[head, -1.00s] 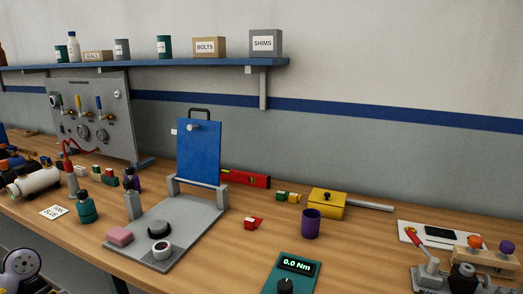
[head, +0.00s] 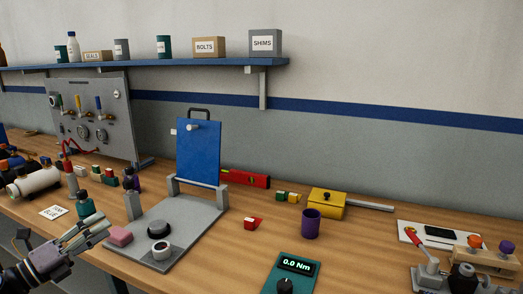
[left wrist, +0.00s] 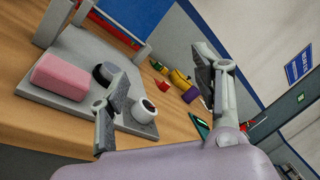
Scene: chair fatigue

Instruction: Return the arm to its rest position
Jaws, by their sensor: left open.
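My left gripper (head: 98,228) comes in at the lower left of the head view, at the front edge of the workbench. Its fingers are apart with nothing between them. In the left wrist view its two fingers (left wrist: 158,80) are spread in front of the grey base plate (left wrist: 50,85). A pink block (left wrist: 62,76), a dark round knob (left wrist: 106,72) and a white-topped cylinder (left wrist: 145,110) are on or by that plate, apart from the fingers.
The grey plate (head: 195,215) carries an upright blue panel (head: 198,152). A green bottle (head: 85,203) stands close behind the left gripper. A purple cup (head: 311,224), torque meter (head: 292,272) and yellow box (head: 327,203) lie further right. Bare bench shows (head: 225,262) at front centre.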

